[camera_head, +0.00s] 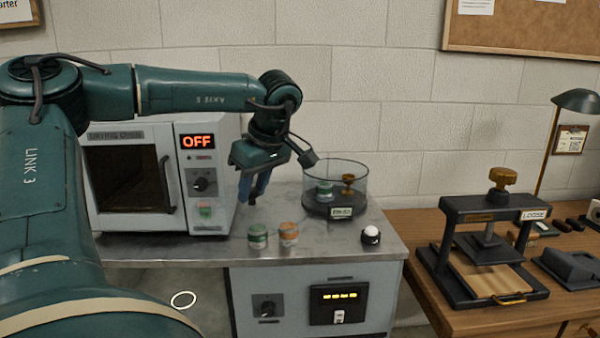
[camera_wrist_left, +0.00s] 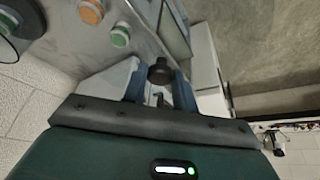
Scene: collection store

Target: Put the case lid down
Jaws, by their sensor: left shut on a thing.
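My left gripper (camera_head: 253,190) hangs beside the oven's right front edge, above the metal counter, with its blue fingers pointing down. In the left wrist view its fingers (camera_wrist_left: 159,88) are shut on a dark round knob (camera_wrist_left: 159,72), apparently the case lid's. The rest of the lid cannot be made out. The clear round case (camera_head: 335,182) stands on a dark base to the gripper's right, with a small green-topped item and a brass-coloured item inside. Its top looks uncovered. My right gripper is not in view.
A drying oven (camera_head: 160,180) reading OFF stands left on the counter (camera_head: 340,242). A green jar (camera_head: 258,236), an orange jar (camera_head: 289,234) and a white-domed black item (camera_head: 370,235) stand near the front edge. A press (camera_head: 488,250) stands on the wooden table at right.

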